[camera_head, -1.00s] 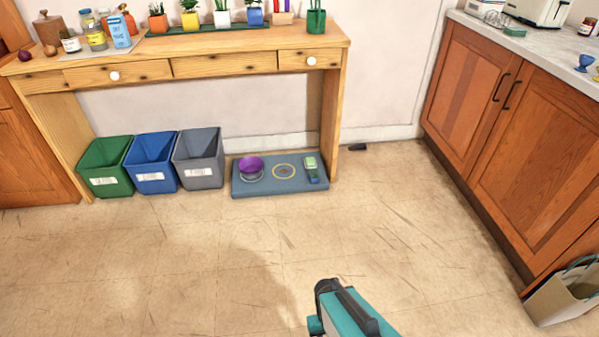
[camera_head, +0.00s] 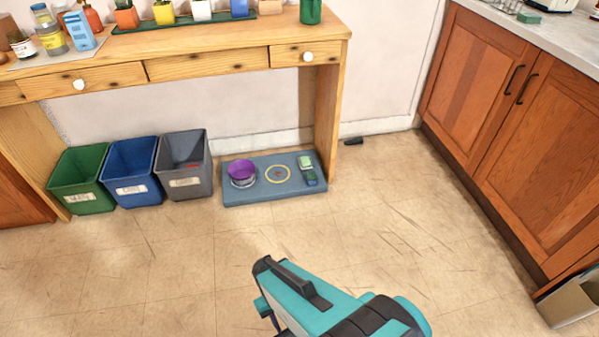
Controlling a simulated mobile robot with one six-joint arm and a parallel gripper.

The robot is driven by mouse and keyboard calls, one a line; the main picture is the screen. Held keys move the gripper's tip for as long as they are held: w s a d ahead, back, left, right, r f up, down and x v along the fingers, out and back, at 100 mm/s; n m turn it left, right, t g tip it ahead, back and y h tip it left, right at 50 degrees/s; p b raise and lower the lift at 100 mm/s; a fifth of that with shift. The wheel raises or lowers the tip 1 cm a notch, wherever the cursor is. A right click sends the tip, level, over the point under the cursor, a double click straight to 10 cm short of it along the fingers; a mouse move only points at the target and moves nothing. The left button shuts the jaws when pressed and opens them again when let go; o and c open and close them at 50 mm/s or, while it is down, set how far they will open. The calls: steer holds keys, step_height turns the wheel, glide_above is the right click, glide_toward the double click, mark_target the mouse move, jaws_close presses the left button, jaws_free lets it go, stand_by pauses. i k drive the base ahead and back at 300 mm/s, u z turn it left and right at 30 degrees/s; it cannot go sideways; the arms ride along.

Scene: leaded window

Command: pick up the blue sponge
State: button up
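A small blue block (camera_head: 311,177), which may be the blue sponge, lies at the right end of a blue-grey mat (camera_head: 237,196) on the floor. It is too small to tell for certain. My teal and dark arm reaches in from the bottom centre, nearer to me than the mat. The fingers of my gripper do not show, so its opening is hidden.
A purple bowl (camera_head: 241,172) and a yellow ring (camera_head: 277,174) are on the mat. Green (camera_head: 85,182), blue (camera_head: 131,173) and grey bins (camera_head: 185,166) stand left of it. A wooden table (camera_head: 208,65) stands above. Cabinets (camera_head: 500,120) line the right. The floor in front is clear.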

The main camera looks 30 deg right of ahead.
mark_target(309, 176)
steer(key=u, duration=0.1)
steer(key=i, duration=0.85)
steer(key=z, duration=0.05)
